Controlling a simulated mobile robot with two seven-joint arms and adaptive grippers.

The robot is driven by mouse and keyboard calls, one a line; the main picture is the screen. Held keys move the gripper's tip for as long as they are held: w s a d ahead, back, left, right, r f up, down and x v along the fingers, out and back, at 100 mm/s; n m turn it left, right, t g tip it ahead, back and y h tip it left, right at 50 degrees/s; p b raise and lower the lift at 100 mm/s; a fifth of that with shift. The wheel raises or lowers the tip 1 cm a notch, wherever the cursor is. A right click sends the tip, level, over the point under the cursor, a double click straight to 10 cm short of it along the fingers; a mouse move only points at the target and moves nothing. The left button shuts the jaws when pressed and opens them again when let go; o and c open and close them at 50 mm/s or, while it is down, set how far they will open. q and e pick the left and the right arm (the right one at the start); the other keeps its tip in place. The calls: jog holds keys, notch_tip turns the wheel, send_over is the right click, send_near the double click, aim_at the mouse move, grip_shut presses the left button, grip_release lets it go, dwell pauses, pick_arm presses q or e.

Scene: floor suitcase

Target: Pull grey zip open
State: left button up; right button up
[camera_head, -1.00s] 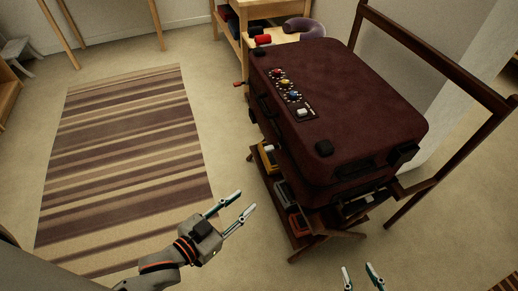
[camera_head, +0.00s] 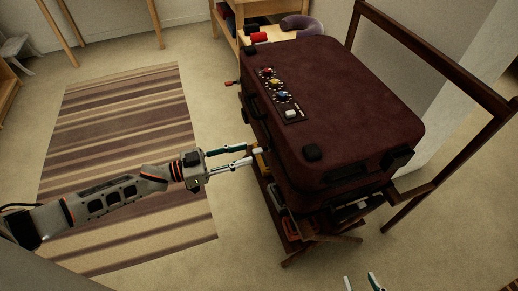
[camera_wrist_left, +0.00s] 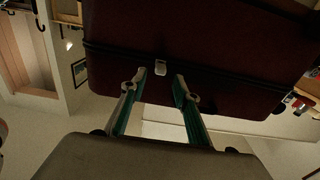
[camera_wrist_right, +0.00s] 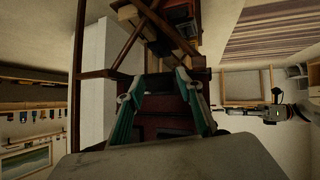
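A dark maroon suitcase (camera_head: 350,110) lies flat on a wooden rack. In the left wrist view, a small grey zip pull (camera_wrist_left: 161,68) sits on the dark seam along the suitcase (camera_wrist_left: 120,25) side. My left gripper (camera_head: 253,150) is at the suitcase's left side in the head view. It is open, with the grey pull showing between its fingertips (camera_wrist_left: 160,75); I cannot tell whether they touch it. The pull is not clear in the head view. My right gripper (camera_head: 361,283) is open and empty at the bottom edge, and the right wrist view shows its fingers apart (camera_wrist_right: 159,78).
The wooden rack (camera_head: 425,40) has a tall frame behind the suitcase and shelves with several items below it. A panel with coloured knobs (camera_head: 281,97) is on the suitcase lid. A striped rug (camera_head: 120,130) lies to the left. The floor between is clear.

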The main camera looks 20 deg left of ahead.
aim_at(258, 150)
pick_arm(q)
jog(key=x, duration=0.5)
jog(key=shift+w+d, duration=0.25)
jog(key=shift+d, duration=0.05)
grip_shut()
